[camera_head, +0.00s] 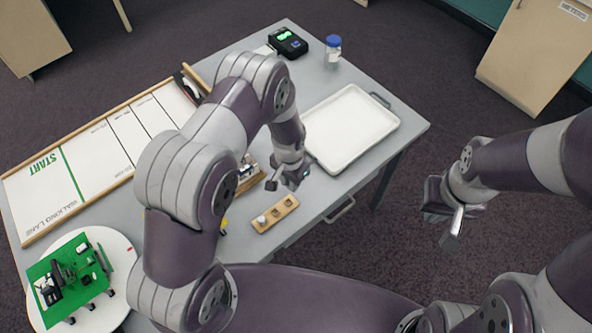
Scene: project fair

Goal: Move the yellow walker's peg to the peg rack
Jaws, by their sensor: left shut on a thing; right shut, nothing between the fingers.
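The wooden block with round holes (285,207), which looks like the peg rack, lies near the table's front edge. A whitish round piece (262,220) sits at its left end; the other holes look empty. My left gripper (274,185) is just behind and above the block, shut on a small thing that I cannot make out. A bit of yellow (224,224) shows beside my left arm, left of the block; most of whatever it belongs to is hidden. My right gripper (452,226) is shut and empty, off the table's right side above the floor.
A white tray (350,127) lies right of my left gripper. A wooden holder with small parts (250,181) is partly behind my arm. The walking lane (88,157) fills the left, with a round white stand and green board (70,270) in front. A blue-lidded jar (333,50) stands at the back.

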